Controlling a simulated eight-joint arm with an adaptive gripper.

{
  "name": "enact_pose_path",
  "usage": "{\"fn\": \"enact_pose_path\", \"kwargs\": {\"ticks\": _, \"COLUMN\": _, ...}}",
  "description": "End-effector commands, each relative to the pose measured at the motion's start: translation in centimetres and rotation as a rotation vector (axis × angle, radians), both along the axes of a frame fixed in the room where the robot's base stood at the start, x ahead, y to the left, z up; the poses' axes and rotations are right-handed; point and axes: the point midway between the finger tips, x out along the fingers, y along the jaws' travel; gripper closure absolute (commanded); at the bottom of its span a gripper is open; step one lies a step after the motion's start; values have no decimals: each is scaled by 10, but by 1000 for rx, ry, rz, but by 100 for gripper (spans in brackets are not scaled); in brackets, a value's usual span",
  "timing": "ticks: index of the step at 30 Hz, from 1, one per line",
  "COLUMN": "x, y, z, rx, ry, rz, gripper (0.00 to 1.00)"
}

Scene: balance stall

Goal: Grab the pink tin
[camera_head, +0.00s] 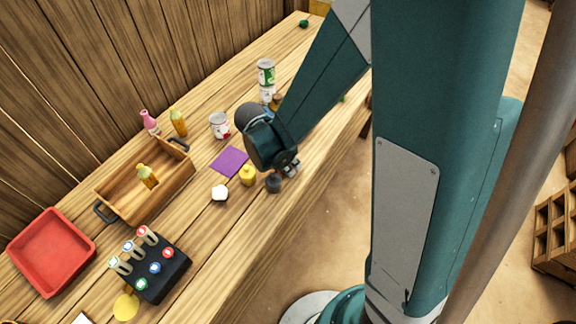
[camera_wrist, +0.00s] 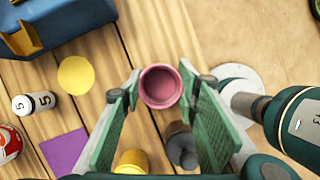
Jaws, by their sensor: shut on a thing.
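The pink tin (camera_wrist: 160,87) is a small, round, open-topped cup in the middle of the wrist view. My gripper (camera_wrist: 161,85) has its green-padded fingers closed on the tin's two sides, near the fingertips. In the head view my gripper (camera_head: 290,170) is low over the near edge of the wooden table. The tin cannot be made out there, hidden by my gripper. From the wrist view I cannot tell whether the tin touches the table.
A dark grey weight (camera_wrist: 181,147) and a yellow tin (camera_wrist: 132,161) stand close by my fingers. A purple square (camera_head: 230,162) lies beside them. A wooden tray (camera_head: 184,178), a red tray (camera_head: 50,250) and a black button block (camera_head: 165,266) are further left.

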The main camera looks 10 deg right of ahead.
Motion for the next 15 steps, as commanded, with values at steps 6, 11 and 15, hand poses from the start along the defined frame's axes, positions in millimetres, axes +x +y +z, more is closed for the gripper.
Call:
{"fn": "enact_pose_path", "kwargs": {"ticks": 6, "x": 0, "y": 0, "z": 1, "rx": 0, "ry": 0, "rz": 0, "gripper": 81}}
{"fn": "enact_pose_path", "kwargs": {"ticks": 11, "x": 0, "y": 0, "z": 8, "rx": 0, "ry": 0, "rz": 0, "gripper": 81}}
{"fn": "enact_pose_path", "kwargs": {"ticks": 15, "x": 0, "y": 0, "z": 18, "rx": 0, "ry": 0, "rz": 0, "gripper": 81}}
